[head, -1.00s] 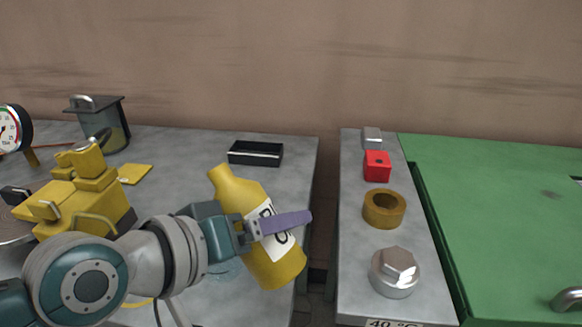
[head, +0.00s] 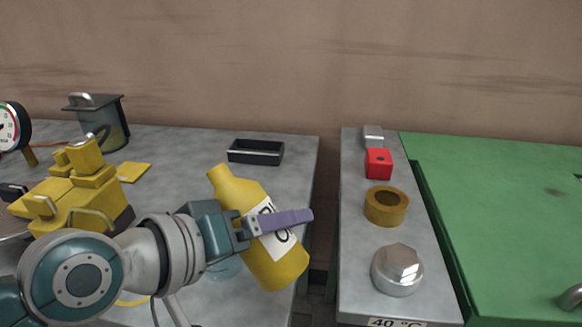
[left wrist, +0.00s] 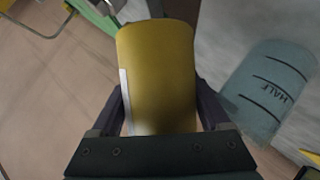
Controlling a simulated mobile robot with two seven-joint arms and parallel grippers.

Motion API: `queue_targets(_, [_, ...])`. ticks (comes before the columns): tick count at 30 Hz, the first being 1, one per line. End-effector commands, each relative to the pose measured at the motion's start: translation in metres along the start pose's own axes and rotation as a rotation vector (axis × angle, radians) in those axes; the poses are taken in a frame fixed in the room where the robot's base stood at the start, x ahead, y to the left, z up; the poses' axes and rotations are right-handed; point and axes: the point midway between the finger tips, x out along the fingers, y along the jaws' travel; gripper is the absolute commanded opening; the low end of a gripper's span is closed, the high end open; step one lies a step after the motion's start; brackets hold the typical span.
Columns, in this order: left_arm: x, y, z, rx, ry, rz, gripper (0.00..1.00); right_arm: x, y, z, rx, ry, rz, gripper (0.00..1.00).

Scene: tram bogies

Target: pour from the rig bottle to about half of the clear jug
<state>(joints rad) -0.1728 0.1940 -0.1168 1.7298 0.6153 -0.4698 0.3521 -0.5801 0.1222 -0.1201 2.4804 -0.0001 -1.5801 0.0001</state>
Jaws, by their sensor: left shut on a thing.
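The yellow rig bottle (head: 277,265) with a white label is in my left gripper (head: 285,221), above the grey table. It is tilted, with its neck to the upper left in the head view. My left gripper is shut around the bottle's body; the bottle also fills the middle of the left wrist view (left wrist: 160,75). The clear jug (left wrist: 268,88) shows right of the bottle in the left wrist view, with dark level lines and the word HALF. In the head view only a faint part of the jug (head: 224,269) shows below my gripper. I see no stream, and the jug's fill is unclear.
A yellow block assembly (head: 75,200), a lidded grey canister (head: 100,122) and a black tray (head: 255,152) stand on the table. Across a gap, a narrow bench holds a red block (head: 378,163), a brass ring (head: 386,206) and a hex nut (head: 398,270).

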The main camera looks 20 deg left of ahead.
Motion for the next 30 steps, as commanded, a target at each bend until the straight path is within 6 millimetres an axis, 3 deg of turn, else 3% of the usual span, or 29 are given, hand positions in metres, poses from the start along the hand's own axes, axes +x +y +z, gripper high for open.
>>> queue_targets(30, [0.0012,0.0012,0.0024,-0.054,-0.013,0.024,0.0,0.0091,-0.0013,0.0027,0.004,0.0,-0.003,0.5])
